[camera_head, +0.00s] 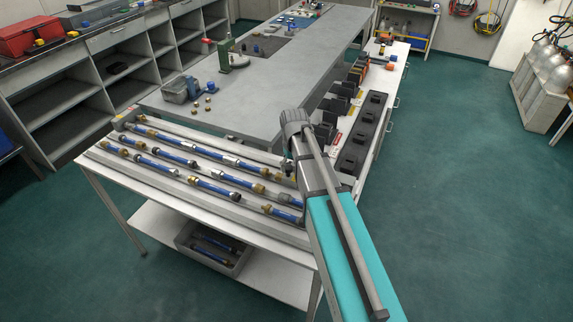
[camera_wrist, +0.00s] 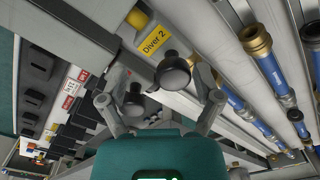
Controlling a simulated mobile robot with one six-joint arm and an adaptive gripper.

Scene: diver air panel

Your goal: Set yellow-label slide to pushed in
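In the wrist view a yellow label (camera_wrist: 153,39) reading "Diver 2" is on a grey panel. A round black knob (camera_wrist: 173,72) on a short stem stands beside this label. A second black knob (camera_wrist: 133,100) is lower and left. My gripper (camera_wrist: 158,98) is open, its two fingers apart, with the knobs showing between and beyond them. The second knob is close to the left finger; whether they touch I cannot tell. Nothing is seen gripped. I cannot tell how far either knob stands out. In the head view my arm hides the gripper and this panel area.
A yellow part (camera_wrist: 138,18) sits above the label. Red and white labels (camera_wrist: 72,86) and dark blocks are at left. Blue hoses with brass fittings (camera_wrist: 272,72) run along the right; they lie on the white table (camera_head: 120,178) too. Green floor (camera_head: 460,200) is free at right.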

